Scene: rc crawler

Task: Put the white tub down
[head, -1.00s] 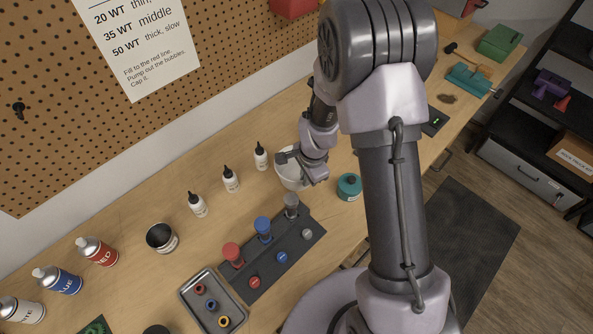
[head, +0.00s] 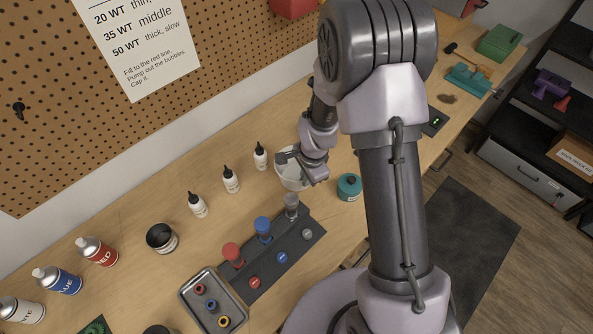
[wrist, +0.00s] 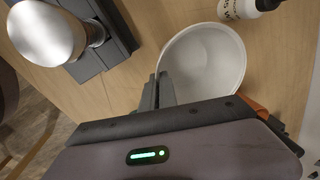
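The white tub (wrist: 208,62) is round, open at the top and looks empty inside in the wrist view. In the head view the tub (head: 287,181) shows partly behind my gripper (head: 297,161), near the back of the bench. In the wrist view my gripper (wrist: 160,91) has its dark fingers close together at the tub's left rim, one inside and one outside, shut on the wall. The tub looks upright. Its underside is hidden, so I cannot tell whether it touches the bench.
White dropper bottles (head: 231,180) stand left of the tub along the bench (head: 120,215). A teal jar (head: 349,187) is to its right. A dark stand (head: 290,257) with red, blue and grey-capped parts lies in front.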

